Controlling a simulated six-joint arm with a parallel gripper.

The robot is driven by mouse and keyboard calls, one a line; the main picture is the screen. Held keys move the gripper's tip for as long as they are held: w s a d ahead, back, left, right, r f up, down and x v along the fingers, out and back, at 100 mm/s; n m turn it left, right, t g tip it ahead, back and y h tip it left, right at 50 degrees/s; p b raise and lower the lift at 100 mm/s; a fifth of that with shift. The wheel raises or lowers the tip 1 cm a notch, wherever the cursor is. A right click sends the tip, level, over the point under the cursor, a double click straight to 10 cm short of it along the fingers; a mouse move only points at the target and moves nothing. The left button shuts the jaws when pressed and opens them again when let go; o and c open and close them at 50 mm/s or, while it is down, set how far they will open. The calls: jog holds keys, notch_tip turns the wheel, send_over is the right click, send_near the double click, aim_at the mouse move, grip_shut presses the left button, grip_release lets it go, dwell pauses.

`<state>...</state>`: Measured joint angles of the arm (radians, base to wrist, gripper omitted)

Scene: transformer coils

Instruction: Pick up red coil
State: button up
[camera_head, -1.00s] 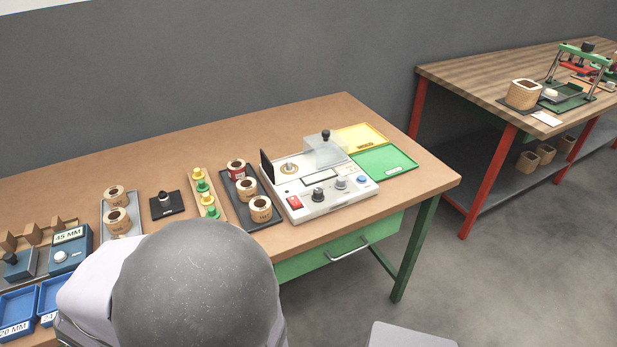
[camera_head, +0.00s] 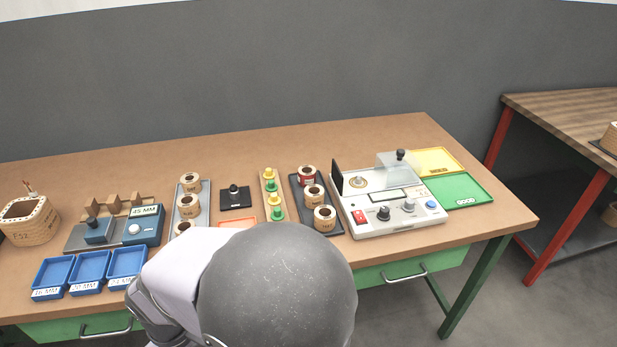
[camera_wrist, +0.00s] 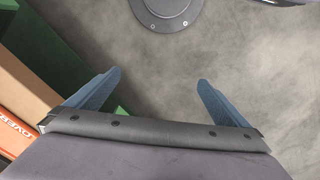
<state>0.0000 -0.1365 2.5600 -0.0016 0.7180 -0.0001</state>
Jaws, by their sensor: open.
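The red coil (camera_head: 307,176) stands at the back of a dark tray (camera_head: 296,196) on the brown workbench. It has a red band and a pale wooden top. Two plain wooden coils (camera_head: 314,195) stand in front of it in the same tray. My gripper (camera_wrist: 158,85) shows in the wrist view with its two blue fingers wide apart and nothing between them. The wrist view looks down at the grey floor beside the bench, and no coil shows there. My gripper's fingers are not visible in the head view, where my arm covers part of the bench front.
A white tester (camera_head: 392,208) stands right of the dark tray, with yellow (camera_head: 436,161) and green (camera_head: 462,188) trays beyond it. A strip of green and yellow pegs (camera_head: 272,199) stands left. Blue bins (camera_head: 90,267) line the front left. Another table (camera_head: 566,125) stands at right.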

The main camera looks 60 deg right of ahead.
jog(key=c, duration=1.2)
